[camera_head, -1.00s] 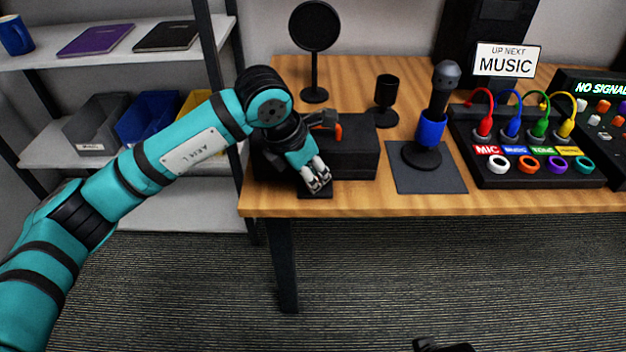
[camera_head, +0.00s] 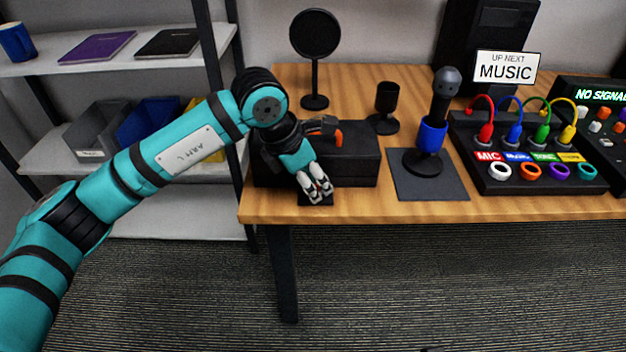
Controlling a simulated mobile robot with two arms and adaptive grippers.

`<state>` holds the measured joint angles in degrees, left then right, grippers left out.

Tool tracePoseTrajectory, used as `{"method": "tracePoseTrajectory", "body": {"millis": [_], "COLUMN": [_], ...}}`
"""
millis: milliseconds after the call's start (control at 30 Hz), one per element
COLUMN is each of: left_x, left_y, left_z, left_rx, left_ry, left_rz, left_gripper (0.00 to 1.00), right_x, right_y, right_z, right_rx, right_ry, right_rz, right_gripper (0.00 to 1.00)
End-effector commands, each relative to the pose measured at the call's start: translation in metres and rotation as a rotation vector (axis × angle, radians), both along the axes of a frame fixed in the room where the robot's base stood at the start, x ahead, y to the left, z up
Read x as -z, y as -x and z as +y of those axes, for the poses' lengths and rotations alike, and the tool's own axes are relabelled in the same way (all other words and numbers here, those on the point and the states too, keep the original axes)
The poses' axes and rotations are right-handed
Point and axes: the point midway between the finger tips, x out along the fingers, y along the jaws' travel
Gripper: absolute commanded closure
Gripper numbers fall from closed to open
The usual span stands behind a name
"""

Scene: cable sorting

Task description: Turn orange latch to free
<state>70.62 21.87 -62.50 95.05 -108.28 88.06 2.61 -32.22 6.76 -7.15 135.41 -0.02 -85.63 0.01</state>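The orange latch (camera_head: 339,138) is a small orange piece on top of a black box (camera_head: 358,165) at the left end of the wooden table. My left gripper (camera_head: 315,194) points down at the front of this box, with its pale fingertips close together just above a small dark block (camera_head: 316,201). It is in front of and below the latch, apart from it. I cannot tell whether the fingers hold anything. A grey part beside the latch is partly behind my wrist. My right gripper is not in view.
A blue-banded microphone (camera_head: 431,130) stands on a dark mat (camera_head: 452,187) right of the box. A small black cup-shaped stand (camera_head: 386,105) and a round black disc on a pole (camera_head: 315,36) are behind. A cable panel (camera_head: 520,180) is farther right.

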Motion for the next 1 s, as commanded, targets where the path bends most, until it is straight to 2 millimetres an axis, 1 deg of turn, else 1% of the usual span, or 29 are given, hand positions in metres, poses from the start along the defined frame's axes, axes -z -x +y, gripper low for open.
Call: {"method": "tracePoseTrajectory", "body": {"millis": [167, 400, 600, 767, 1000], "left_x": [-0.011, -0.046, -0.067, -0.074, -0.074], "left_y": [0.000, 0.007, 0.013, 0.014, 0.015], "left_z": [0.005, 0.017, 0.025, 0.027, 0.027], "left_rx": [-0.005, -0.005, -0.001, 0.000, 0.001], "left_ry": [-0.002, -0.001, 0.000, -0.002, -0.001], "left_rz": [-0.005, -0.006, -0.003, -0.002, -0.001], "left_gripper": [0.65, 0.65, 0.65, 0.65, 0.65], "right_x": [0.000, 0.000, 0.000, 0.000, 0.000], "right_y": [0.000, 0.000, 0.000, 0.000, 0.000], "right_z": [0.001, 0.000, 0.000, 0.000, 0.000], "right_rx": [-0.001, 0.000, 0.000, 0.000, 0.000], "right_ry": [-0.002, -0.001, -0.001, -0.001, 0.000], "right_rz": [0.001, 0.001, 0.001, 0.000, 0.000], "right_gripper": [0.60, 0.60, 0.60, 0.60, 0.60]}}
